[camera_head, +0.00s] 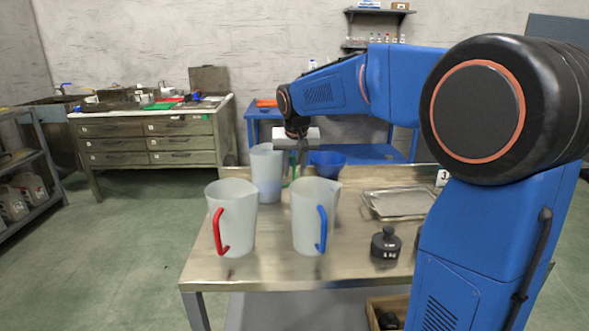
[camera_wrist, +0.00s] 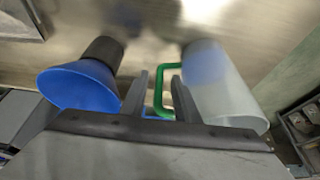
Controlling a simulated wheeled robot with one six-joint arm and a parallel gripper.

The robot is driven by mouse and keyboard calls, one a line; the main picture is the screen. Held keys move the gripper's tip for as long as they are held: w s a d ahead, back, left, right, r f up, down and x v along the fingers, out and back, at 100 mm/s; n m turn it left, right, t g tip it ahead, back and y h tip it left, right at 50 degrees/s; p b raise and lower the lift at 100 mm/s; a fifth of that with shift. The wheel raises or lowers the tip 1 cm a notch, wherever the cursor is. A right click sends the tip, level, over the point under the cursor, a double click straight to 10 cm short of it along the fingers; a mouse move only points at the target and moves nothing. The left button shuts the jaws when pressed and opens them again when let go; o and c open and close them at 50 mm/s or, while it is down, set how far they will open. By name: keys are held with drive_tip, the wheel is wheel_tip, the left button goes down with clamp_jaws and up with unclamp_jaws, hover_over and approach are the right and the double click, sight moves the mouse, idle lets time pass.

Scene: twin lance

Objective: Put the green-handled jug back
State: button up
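The green-handled jug (camera_head: 266,175) is a tall, translucent white jug standing upright at the back of the table, behind two other jugs. Its body is at right in the wrist view (camera_wrist: 220,92). Its green handle (camera_wrist: 158,92) shows between the two separated fingers of my gripper (camera_wrist: 158,90). My gripper is open, with a gap between the handle and the left finger; I cannot tell whether the right finger touches it.
A red-handled jug (camera_head: 232,215) and a blue-handled jug (camera_head: 313,217) stand in front on the table (camera_head: 275,268). A blue funnel-like vessel (camera_head: 327,160) is close right of my gripper. A metal tray (camera_head: 398,204) and black weight (camera_head: 385,243) are at right.

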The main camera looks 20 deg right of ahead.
drive_tip(key=shift+r, duration=0.1)
drive_tip(key=v, duration=1.2)
idle(0.4)
